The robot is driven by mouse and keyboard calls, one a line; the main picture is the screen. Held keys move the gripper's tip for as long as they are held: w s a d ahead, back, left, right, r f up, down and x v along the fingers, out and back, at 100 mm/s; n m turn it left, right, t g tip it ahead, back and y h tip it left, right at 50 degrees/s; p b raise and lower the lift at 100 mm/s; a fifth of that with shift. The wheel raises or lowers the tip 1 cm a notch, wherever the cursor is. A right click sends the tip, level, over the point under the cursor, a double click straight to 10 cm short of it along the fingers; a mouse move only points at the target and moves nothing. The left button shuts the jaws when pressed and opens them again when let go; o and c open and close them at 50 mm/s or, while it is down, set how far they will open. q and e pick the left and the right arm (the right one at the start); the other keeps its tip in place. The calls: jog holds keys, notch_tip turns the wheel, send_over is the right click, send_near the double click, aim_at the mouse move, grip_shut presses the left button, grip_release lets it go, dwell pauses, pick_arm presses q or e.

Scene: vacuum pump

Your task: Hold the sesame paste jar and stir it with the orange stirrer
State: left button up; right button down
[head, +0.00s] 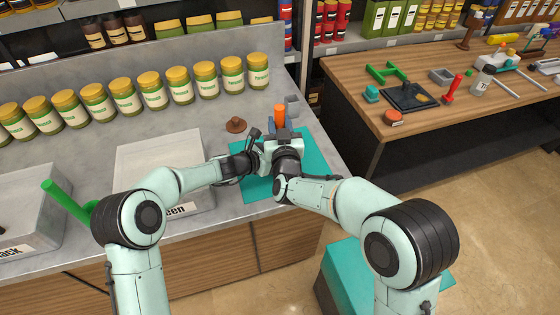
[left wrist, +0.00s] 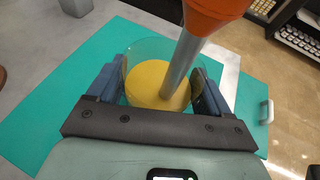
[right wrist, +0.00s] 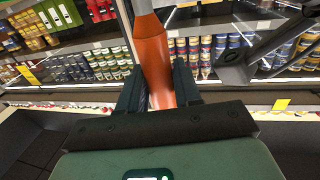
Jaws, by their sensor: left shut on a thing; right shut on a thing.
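The open glass jar of yellow paste (left wrist: 142,84) stands between the fingers of my left gripper (left wrist: 160,95), which is shut on it; a teal mat (left wrist: 62,110) lies below. In the head view the jar is hidden behind my grippers. The orange stirrer (head: 280,115) sticks up above my right gripper (head: 284,137), which is shut on it. In the right wrist view the orange handle (right wrist: 153,60) runs between the fingers. In the left wrist view its grey metal shaft (left wrist: 183,60) goes down into the jar, tilted, with its lower end in the paste.
A brown knobbed piece (head: 236,125) lies just left of the mat. A row of yellow-lidded jars (head: 150,90) lines the back of the grey counter. A white tray (head: 128,150) and another labelled tray (head: 45,235) stand left. A wooden table (head: 350,85) with tools is at right.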

jog(key=shift+s+d, duration=0.15)
jog(key=shift+d, duration=0.2)
jog(key=shift+w+d, duration=0.2)
jog(key=shift+w, duration=0.3)
jog(key=shift+w+d, duration=0.2)
jog(key=shift+w, duration=0.25)
jog(key=shift+w+a+r, duration=0.1)
jog(key=shift+w+a, duration=0.15)
jog(key=shift+a, duration=0.25)
jog(key=shift+w+a, duration=0.2)
jog(key=shift+a, duration=0.25)
jog(key=shift+s, duration=0.15)
